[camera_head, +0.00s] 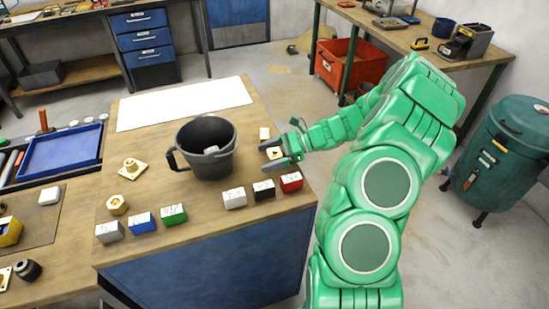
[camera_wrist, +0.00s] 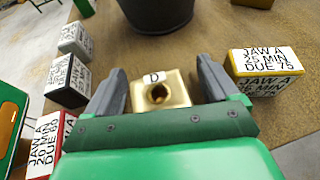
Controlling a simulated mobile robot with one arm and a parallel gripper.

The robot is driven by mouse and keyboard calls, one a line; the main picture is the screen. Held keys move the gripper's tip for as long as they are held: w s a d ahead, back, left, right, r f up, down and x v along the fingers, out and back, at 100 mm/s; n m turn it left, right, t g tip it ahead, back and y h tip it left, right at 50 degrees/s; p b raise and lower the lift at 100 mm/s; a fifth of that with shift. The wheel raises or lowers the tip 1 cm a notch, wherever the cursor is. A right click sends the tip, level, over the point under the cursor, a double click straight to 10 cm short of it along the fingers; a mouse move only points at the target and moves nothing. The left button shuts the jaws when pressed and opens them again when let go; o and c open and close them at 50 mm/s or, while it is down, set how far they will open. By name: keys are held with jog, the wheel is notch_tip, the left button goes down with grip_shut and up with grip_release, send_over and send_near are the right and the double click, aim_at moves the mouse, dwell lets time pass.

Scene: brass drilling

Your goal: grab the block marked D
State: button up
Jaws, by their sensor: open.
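The block marked D (camera_wrist: 160,92) is a small brass block with a round hole in its face and a "D" label on top. In the wrist view it sits between the two fingers of my gripper (camera_wrist: 161,68), with a small gap visible on each side. In the head view the block (camera_head: 274,154) is near the right edge of the wooden workbench (camera_head: 240,195). My gripper (camera_head: 279,152) is open around it there, low at the bench top. The fingers partly hide the block in the head view.
A dark bucket (camera_head: 212,165) stands left of my gripper. White (camera_head: 234,198), black (camera_head: 264,190) and red (camera_head: 291,182) labelled blocks line the near side. A yellow labelled block (camera_wrist: 265,62) is close to my right finger in the wrist view. A white sheet (camera_head: 185,103) lies behind.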

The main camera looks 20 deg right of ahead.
grip_shut()
dwell(0.4)
jog(key=shift+r, duration=0.8)
jog(key=s+a+r, duration=0.1)
jog(key=s+r, duration=1)
jog(key=s, duration=0.3)
jog(key=shift+a+r, duration=0.2)
jog(key=shift+a, duration=0.05)
